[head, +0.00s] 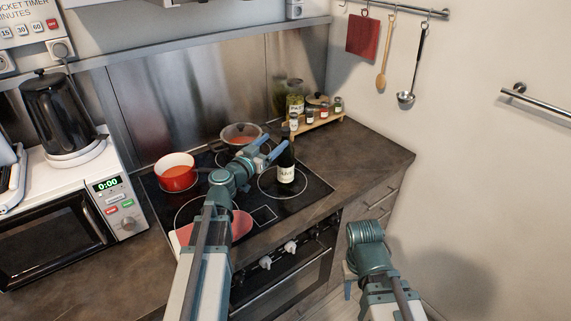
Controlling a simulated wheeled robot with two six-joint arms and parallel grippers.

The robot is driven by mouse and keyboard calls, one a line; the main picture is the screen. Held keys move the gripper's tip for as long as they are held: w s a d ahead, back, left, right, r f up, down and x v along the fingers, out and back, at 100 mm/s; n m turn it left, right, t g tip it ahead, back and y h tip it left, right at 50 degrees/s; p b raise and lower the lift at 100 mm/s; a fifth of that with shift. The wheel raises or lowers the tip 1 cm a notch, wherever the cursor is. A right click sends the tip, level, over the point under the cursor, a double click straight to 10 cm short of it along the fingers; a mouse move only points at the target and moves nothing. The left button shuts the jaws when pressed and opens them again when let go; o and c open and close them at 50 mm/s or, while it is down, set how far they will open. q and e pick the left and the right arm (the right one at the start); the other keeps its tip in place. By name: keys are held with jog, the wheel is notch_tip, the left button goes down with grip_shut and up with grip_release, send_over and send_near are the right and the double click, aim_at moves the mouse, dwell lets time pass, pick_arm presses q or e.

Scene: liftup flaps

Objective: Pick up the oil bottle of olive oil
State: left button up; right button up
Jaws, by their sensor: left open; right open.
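The olive oil bottle (287,174), dark with a pale label, stands upright on the right part of the black cooktop (314,187). My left gripper (274,147) is open just left of the bottle's upper part, with its fingers pointing toward the bottle. I cannot tell whether a finger touches the glass. My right gripper (347,283) is open and empty, low in front of the oven and drawers, away from the bottle.
A red pot (177,178) and a lidded pan (241,132) stand on the cooktop. A small rack (318,127) with jars stands behind the bottle. Counter right of the cooktop (370,157) is clear.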

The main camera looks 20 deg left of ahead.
aim_at(283, 134)
pick_arm(q)
jog(key=shift+x, duration=0.95)
jog(key=shift+d, duration=0.1)
jog(key=x, duration=0.5)
jog(key=shift+w+d+r, duration=0.1)
jog(key=shift+d, duration=0.05)
jog(key=shift+c, duration=0.3)
grip_shut()
dwell(0.4)
